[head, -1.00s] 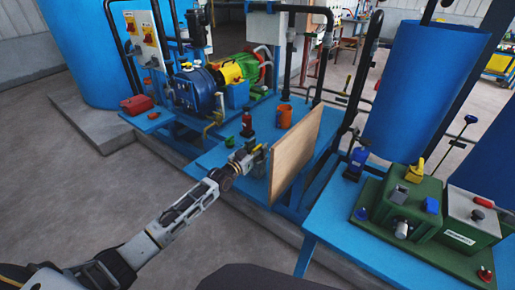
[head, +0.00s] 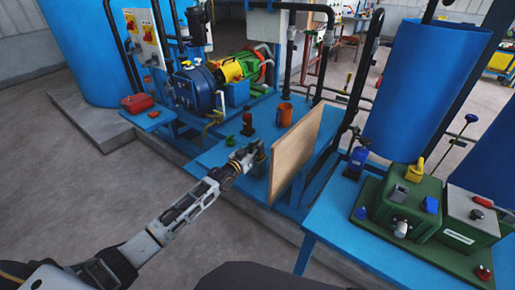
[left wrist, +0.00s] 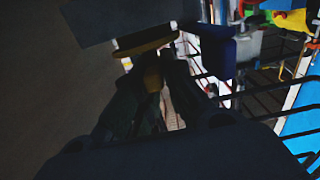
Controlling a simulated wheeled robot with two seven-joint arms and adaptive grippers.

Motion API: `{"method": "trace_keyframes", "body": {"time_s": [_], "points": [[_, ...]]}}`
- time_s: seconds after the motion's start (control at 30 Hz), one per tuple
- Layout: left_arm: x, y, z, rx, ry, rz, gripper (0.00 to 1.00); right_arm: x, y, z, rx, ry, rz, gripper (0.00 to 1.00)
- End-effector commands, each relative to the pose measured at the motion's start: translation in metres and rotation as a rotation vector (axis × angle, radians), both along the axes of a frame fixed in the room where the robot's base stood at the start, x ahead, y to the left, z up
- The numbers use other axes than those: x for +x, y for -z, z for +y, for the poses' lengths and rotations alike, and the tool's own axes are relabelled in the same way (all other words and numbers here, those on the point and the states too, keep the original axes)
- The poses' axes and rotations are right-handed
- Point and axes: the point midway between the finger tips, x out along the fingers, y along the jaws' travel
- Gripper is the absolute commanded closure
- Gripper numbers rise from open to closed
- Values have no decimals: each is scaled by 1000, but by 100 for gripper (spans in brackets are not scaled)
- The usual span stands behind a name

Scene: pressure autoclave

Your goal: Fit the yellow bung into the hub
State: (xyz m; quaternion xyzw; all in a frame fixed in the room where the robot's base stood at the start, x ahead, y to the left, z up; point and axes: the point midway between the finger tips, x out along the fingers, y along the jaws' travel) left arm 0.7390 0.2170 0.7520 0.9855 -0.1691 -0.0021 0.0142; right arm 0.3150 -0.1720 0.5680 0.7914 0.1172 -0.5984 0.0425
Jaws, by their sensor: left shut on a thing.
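My left gripper (head: 253,155) is over the blue bench (head: 212,157), close to the left face of an upright wooden board. In the left wrist view its dark fingers (left wrist: 150,85) are closed on a dim yellow-brown piece (left wrist: 146,45) with a wide, flat rim, which looks like the yellow bung. A dark grey-blue block (left wrist: 105,20) sits just beyond the rim; I cannot tell whether they touch or whether it is the hub. In the head view the fingertips hide the held piece. My right gripper is out of view.
The wooden board (head: 296,155) stands just right of the gripper. A dark red bottle (head: 247,124) and an orange cup (head: 284,115) stand behind it. A green machine (head: 398,205) with a yellow part (head: 415,172) sits at right. Grey floor at left is clear.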

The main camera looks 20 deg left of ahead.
Motion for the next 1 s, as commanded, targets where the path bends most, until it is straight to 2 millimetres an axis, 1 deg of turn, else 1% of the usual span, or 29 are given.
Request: {"method": "trace_keyframes", "body": {"time_s": [0.33,0.83,0.87,1.0], "points": [[1,-1,0,0,-1,-4,100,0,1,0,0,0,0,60],[1,7,1,1,-1,-1,100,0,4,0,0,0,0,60],[1,7,1,1,-1,-1,87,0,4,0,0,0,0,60],[0,7,1,1,-1,-1,69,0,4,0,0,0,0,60]]}}
